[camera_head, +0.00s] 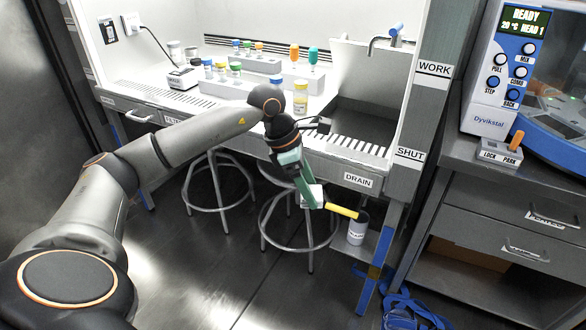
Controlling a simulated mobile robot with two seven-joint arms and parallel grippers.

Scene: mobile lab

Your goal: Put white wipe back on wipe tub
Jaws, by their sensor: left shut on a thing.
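My left gripper (306,192) hangs down in front of the bench, its jaws at a small white piece that looks like the white wipe (317,194). The jaws are shut on it, and the fingers hide part of it. The wipe tub appears to be the white cylinder (356,231) with a dark label, low under the drain end, to the right of and below the gripper. A yellow bar (342,211) slants between the gripper and the tub's top; I cannot tell whether it belongs to the tub. My right gripper is not in view.
The white bench (203,109) holds racks and coloured-cap bottles, with a sink (358,126) at its right. Two round stools (299,222) stand below. A grey drawer cabinet (500,205) carries a blue-and-white machine (500,75). Blue straps (410,310) lie on the floor.

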